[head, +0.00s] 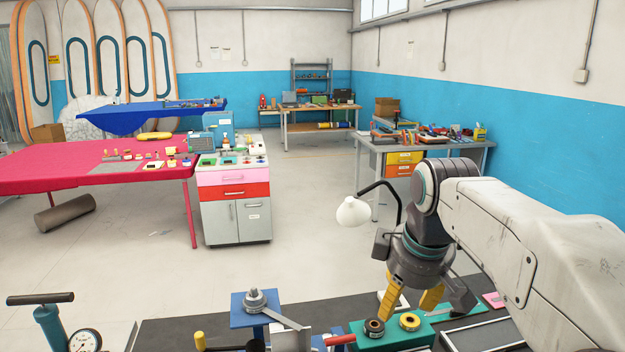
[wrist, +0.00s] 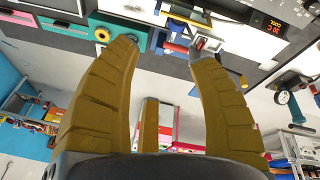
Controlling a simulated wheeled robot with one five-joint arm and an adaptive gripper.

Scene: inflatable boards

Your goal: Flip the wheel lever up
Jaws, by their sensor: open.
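On the bench below me, a blue stand (head: 250,313) carries a round grey metal hub (head: 255,299) with a flat grey arm slanting down to the right. A red handle (head: 340,339) lies nearly level, just left of a green block (head: 392,335). I cannot tell for sure which of these is the wheel lever. My gripper (head: 406,307) points down over the green block, right of both, with its yellow fingers apart and nothing between them. In the wrist view, which is upside down, the open fingers (wrist: 163,48) frame part of the bench; contact is not visible.
The green block bears a black ring (head: 374,326) and a yellow ring (head: 410,321) near my fingertips. A yellow-topped handle (head: 200,341) and a pump with a gauge (head: 84,340) stand to the left.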

